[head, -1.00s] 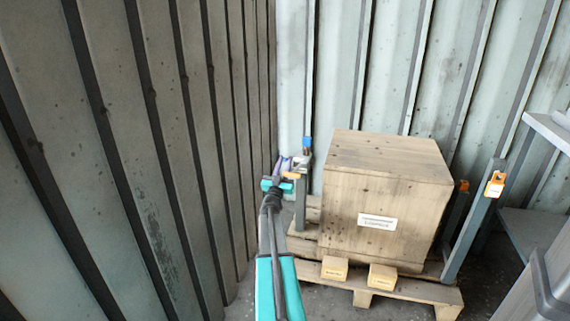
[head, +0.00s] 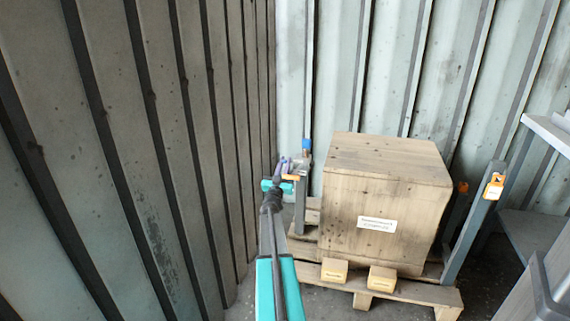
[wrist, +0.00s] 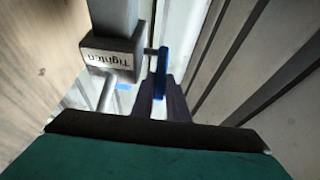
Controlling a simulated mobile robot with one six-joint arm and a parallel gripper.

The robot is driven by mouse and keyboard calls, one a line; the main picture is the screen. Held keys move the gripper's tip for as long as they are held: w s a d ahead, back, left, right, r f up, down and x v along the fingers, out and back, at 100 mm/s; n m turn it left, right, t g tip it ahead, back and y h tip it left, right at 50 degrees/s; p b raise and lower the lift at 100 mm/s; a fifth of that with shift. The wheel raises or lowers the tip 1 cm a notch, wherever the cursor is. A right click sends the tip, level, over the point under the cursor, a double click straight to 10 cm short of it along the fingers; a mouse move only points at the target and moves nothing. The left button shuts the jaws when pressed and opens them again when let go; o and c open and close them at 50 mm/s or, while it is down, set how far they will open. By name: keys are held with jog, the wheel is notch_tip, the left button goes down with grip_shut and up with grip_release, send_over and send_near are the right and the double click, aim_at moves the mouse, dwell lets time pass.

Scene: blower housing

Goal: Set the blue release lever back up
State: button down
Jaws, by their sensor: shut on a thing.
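The blue release lever (wrist: 161,73) shows in the wrist view as a flat blue bar on a short pin beside a metal block (wrist: 110,58) labelled "Tighten". My gripper (wrist: 168,98) has its dark fingers closed around the lever's lower part. In the head view my gripper (head: 282,165) is at the left post's (head: 300,205) upper end, left of the crate. The lever is too small and covered there to tell its tilt. A bent metal rod under the block has a small blue part (wrist: 122,87).
A wooden crate (head: 385,195) stands on a pallet (head: 405,291) right of my gripper. A blue piece (head: 307,145) rises above the left post. A right post (head: 473,225) carries an orange part (head: 494,186). A corrugated wall (head: 130,150) is close on the left.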

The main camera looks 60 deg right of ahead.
jog(key=shift+w+r+y+p, duration=0.1)
jog(key=shift+r+y+p, duration=0.25)
jog(key=shift+p, duration=0.6)
jog(key=shift+d+y+p, duration=0.1)
jog(key=shift+y+p, duration=0.25)
jog(key=shift+p, duration=0.55)
jog(key=shift+w, duration=0.1)
jog(key=c, duration=2)
grip_release()
jog(key=shift+f, duration=0.1)
jog(key=shift+v, duration=1)
jog(key=p+v, duration=0.2)
jog(key=v, duration=0.9)
jog(key=shift+a, duration=0.4)
